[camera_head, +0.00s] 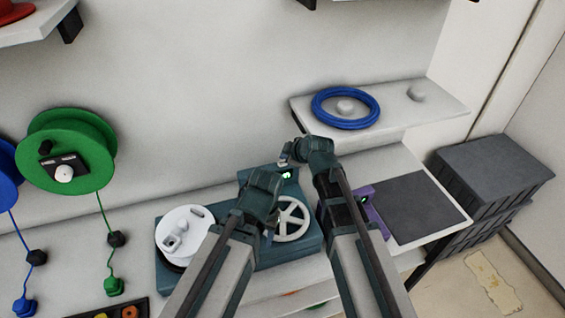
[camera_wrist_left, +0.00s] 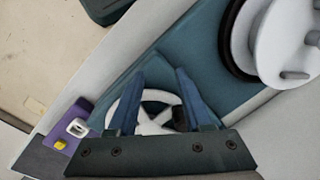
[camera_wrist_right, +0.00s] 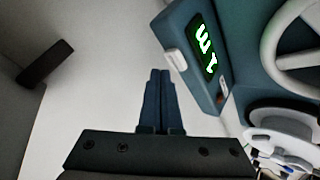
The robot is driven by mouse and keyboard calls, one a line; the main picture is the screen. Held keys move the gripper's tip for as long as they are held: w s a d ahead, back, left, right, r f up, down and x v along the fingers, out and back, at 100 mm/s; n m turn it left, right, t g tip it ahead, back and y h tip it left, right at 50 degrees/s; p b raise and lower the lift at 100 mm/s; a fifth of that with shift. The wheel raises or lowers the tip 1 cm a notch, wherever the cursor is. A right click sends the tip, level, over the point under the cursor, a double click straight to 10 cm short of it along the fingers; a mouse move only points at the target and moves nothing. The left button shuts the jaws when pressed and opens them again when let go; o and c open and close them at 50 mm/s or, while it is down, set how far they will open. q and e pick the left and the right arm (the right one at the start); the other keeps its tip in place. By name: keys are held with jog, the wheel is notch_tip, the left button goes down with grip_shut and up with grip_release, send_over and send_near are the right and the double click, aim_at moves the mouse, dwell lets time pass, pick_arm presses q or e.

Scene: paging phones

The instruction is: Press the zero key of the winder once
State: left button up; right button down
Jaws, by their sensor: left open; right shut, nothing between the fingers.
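The winder (camera_head: 305,245) is a teal base with a spoked white wheel and a white reel; its raised block has a lit green display (camera_wrist_right: 204,50). In the right wrist view a white key (camera_wrist_right: 176,60) sits on the block's edge beside the display, with a small reddish part (camera_wrist_right: 222,97) lower down. I cannot read a zero label. My right gripper (camera_wrist_right: 160,72) is shut and empty, its tips just left of the white key; contact cannot be told. My left gripper (camera_wrist_left: 160,70) is open and empty, over the spoked wheel (camera_wrist_left: 150,108).
A purple device (camera_head: 375,213) stands right of the winder, beside a dark grey mat (camera_head: 418,205). A blue cable coil (camera_head: 345,107) lies on the shelf behind. A green reel (camera_head: 85,135) hangs on the left wall. Dark crates (camera_head: 495,170) stand at the far right.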

pick_arm(q)
jog(key=shift+f, duration=0.15)
pick_arm(e)
jog(key=shift+f, duration=0.1)
pick_arm(q)
jog(key=shift+f+b, duration=0.25)
jog(key=shift+b, duration=0.2)
pick_arm(e)
jog(key=shift+f, duration=0.3)
pick_arm(q)
jog(key=shift+f+b, duration=0.45)
jog(key=shift+f, duration=0.05)
pick_arm(e)
jog(key=shift+f, duration=0.5)
pick_arm(q)
jog(key=shift+r, duration=0.15)
pick_arm(e)
jog(key=shift+r, duration=0.2)
pick_arm(q)
jog(key=shift+r+p, duration=0.8)
jog(key=shift+p, duration=0.15)
pick_arm(e)
jog(key=shift+r, duration=0.75)
pick_arm(q)
notch_tip(320, 180, up, 5)
jog(key=p, duration=0.5)
pick_arm(e)
notch_tip(320, 180, up, 5)
jog(key=shift+f, duration=0.1)
